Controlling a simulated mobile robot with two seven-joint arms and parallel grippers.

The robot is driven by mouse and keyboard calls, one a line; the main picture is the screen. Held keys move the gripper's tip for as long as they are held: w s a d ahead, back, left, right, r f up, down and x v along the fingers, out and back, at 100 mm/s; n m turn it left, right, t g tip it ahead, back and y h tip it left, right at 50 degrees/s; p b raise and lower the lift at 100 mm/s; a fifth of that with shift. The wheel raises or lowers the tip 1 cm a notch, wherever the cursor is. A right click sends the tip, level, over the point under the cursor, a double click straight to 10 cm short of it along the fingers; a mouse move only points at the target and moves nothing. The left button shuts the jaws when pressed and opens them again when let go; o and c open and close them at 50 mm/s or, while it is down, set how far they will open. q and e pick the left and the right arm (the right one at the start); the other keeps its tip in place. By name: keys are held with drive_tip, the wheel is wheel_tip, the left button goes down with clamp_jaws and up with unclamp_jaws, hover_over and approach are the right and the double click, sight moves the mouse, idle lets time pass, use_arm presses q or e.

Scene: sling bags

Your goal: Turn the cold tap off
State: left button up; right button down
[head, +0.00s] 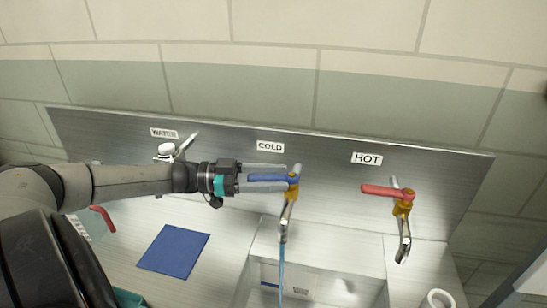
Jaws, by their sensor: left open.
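The cold tap has a blue lever (268,178) on a brass valve, under the COLD label (270,147) on the steel back panel. The lever points left. A thin blue stream of water (281,268) runs from its spout (284,228) down into the sink. My left gripper (284,177) comes in from the left. Its jaws are open, one finger above the lever and one below it in the picture. I cannot tell whether either finger touches the lever. My right gripper is out of view.
To the right is the hot tap with a red lever (379,191), under the HOT label (367,158). A white-topped tap (167,149) stands behind my arm under the WATER label (164,133). A blue cloth (174,251) lies flat on the counter. A white roll (438,299) stands at lower right.

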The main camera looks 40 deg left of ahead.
sight(274, 176)
use_arm(q)
wheel_tip(274, 176, up, 9)
drive_tip(key=p, duration=0.5)
drive_tip(key=shift+r, duration=0.15)
wheel_tip(274, 176, up, 11)
drive_tip(key=p, duration=0.9)
drive_tip(key=shift+f, duration=0.2)
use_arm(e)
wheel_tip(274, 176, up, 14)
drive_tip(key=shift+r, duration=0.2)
use_arm(q)
drive_tip(key=shift+c, duration=0.3)
